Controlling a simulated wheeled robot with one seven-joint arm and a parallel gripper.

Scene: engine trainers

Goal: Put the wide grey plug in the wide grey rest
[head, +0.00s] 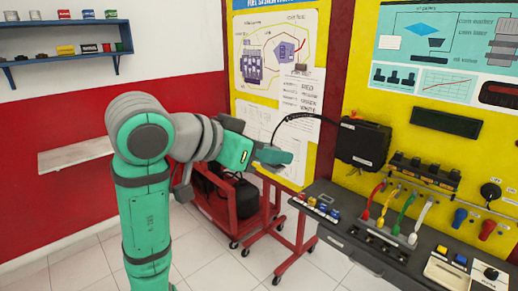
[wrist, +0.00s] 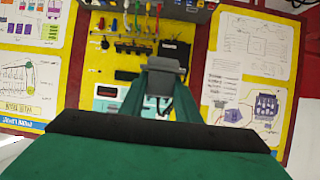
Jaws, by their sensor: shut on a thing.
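My gripper (head: 274,156) is held out to the right of my arm, in the air short of the yellow wall panel. In the wrist view its two green fingers (wrist: 160,108) are closed on a grey block, the wide grey plug (wrist: 163,80). The plug sticks out past the fingertips, clear of any surface. In the head view the plug is hidden or too small to make out; a black cable (head: 312,116) arches from the black wall box (head: 364,144) down towards my gripper. I cannot make out the wide grey rest for certain in either view.
A dark bench (head: 350,262) at the right carries upright coloured plugs with cables (head: 397,230), small coloured blocks (head: 318,207) and a dial unit (head: 480,265). A red wheeled stand (head: 222,212) is behind my gripper. A wall shelf (head: 70,57) is at upper left.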

